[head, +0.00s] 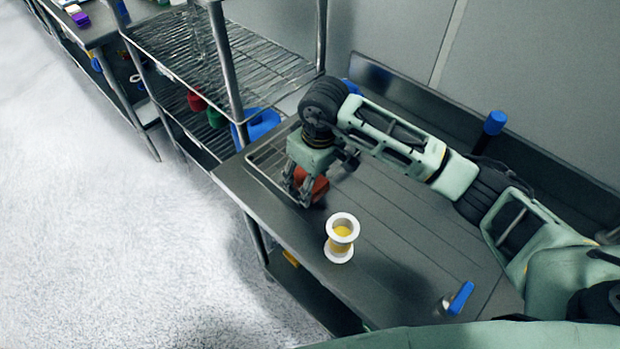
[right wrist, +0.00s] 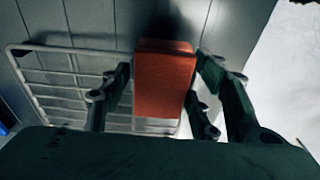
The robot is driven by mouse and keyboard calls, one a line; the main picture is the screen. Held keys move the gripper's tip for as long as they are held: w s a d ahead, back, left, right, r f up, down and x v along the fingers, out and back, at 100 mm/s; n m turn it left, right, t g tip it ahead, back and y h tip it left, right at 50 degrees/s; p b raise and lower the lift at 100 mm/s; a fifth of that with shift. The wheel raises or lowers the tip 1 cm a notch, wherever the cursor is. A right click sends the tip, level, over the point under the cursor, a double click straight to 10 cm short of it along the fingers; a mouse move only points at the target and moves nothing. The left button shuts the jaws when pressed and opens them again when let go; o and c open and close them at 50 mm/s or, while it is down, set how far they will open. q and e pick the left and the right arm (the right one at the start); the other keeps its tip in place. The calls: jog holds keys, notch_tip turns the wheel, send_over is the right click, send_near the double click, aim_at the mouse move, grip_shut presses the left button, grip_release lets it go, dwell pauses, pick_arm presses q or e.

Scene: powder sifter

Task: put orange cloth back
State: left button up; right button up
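The orange cloth (head: 320,186) is at the far left end of the steel table, beside a wire rack (head: 262,172). My right gripper (head: 303,195) points down there, with the cloth between its fingers. In the right wrist view the cloth (right wrist: 165,80) looks like a folded block, with fingers close against both sides. The gripper looks shut on it, though the contact is partly hidden. The wire rack (right wrist: 40,85) lies left of and behind the cloth in that view. I cannot tell whether the cloth touches the table or rack. My left gripper is not in view.
A blue-handled item (head: 460,298) is at the lower right, and a blue-topped item (head: 495,122) at the back. A wire shelf unit (head: 215,55) stands beyond the table's left end. The middle is clear.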

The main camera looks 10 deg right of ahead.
dwell(0.3)
jog(key=shift+r+p, duration=0.25)
jog(key=shift+p, duration=0.1)
notch_tip(320, 180, up, 12)
jog(key=s+d+b, duration=0.1)
jog(key=b, duration=0.3)
jog(key=shift+f, duration=0.15)
